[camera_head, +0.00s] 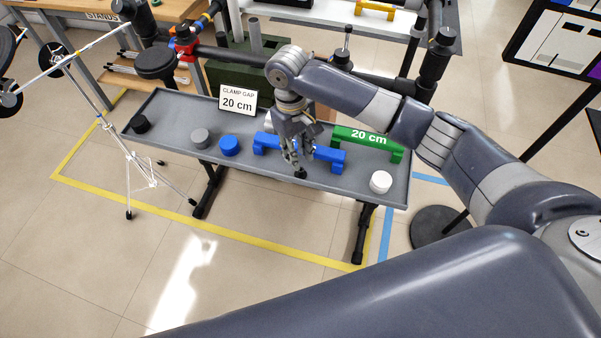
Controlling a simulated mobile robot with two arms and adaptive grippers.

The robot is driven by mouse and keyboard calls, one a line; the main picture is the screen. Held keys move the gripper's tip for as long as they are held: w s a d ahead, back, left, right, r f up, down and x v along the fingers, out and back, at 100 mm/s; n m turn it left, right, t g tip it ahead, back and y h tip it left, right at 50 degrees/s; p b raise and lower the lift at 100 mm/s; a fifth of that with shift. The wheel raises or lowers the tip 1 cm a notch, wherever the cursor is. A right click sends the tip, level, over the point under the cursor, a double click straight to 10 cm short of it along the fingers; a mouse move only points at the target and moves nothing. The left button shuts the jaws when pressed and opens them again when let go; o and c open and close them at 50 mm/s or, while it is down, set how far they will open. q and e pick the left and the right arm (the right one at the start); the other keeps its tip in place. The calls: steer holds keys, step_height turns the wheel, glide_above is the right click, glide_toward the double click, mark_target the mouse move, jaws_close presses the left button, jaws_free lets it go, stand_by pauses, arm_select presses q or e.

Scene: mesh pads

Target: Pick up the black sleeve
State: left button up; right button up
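A black cylinder (140,123) that looks like a sleeve stands at the left end of the grey table (260,174). A small dark piece (300,173) shows on the table just below my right gripper; I cannot tell exactly what it is. My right gripper (299,160) points down over the table's middle, in front of a blue bridge-shaped bar (330,155) and partly covering it. Its fingers look spread apart, with nothing clearly held between them. The black cylinder is well to the left of it. My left gripper is not in view.
On the table stand a grey cylinder (200,138), a blue cylinder (229,146), a white cylinder (380,182) and a green bar marked 20 cm (367,139). A sign (238,99) stands at the back. A tripod stand (130,160) is at the left.

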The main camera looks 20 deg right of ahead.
mark_target(301, 176)
steer(key=shift+s+f, duration=0.1)
steer(key=shift+f, duration=0.2)
step_height(301, 176, down, 4)
steer(key=shift+d+r, duration=0.15)
steer(key=shift+r, duration=0.05)
steer(key=shift+f, duration=0.4)
steer(key=shift+s+f, duration=0.1)
steer(key=shift+f, duration=0.1)
steer(key=c, duration=0.4)
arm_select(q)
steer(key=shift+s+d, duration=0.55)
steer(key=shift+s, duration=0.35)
arm_select(e)
steer(key=shift+c, duration=0.4)
